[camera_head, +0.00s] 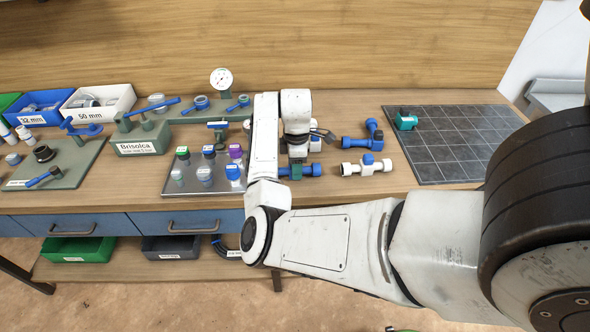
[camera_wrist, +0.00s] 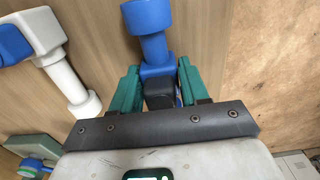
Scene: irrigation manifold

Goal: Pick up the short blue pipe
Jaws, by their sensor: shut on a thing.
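The short blue pipe (camera_head: 313,170) is by the front edge of the workbench, partly hidden by my gripper in the head view. In the wrist view the blue pipe (camera_wrist: 153,48) runs up from between the fingers, with a wider collar at its far end. My gripper (camera_wrist: 158,85) has its two green fingers on either side of the near blue fitting and is shut on it. In the head view my gripper (camera_head: 296,170) points down at the pipe's left part. I cannot tell whether the pipe touches the bench.
A white pipe with blue fitting (camera_head: 366,166) lies close on the right. A blue elbow piece (camera_head: 375,134) is behind it. A metal tray (camera_head: 150,184) with several capped fittings stands left. A dark gridded mat (camera_head: 450,150) with a teal part (camera_head: 405,121) is right, mostly bare.

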